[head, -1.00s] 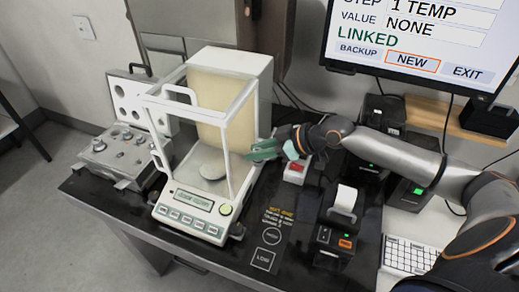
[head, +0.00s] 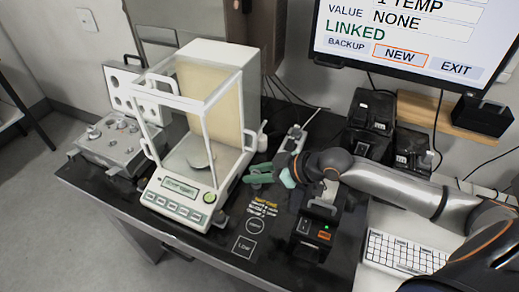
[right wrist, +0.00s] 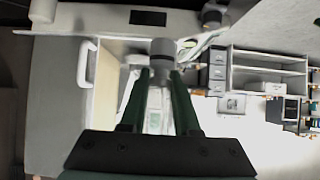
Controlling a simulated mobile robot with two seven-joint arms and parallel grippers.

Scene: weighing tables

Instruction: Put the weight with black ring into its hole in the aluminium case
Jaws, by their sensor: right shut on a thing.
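My right gripper (head: 259,174) is just right of the balance, above the black table. In the right wrist view its green fingers (right wrist: 160,85) are shut on a grey metal weight (right wrist: 163,50) at their tips. I cannot make out a black ring on it, and it is too small to tell in the head view. The aluminium case (head: 103,160) stands open at the left end of the table, with several knobbed weights in its base. Its lid (head: 122,92) with round cut-outs stands up behind. I cannot tell which hole is empty. My left gripper is not in view.
The balance (head: 182,197) with its tall framed weighing chamber stands between my right gripper and the case. A printer (head: 305,240), a keyboard (head: 402,252) and a monitor (head: 405,38) are to the right.

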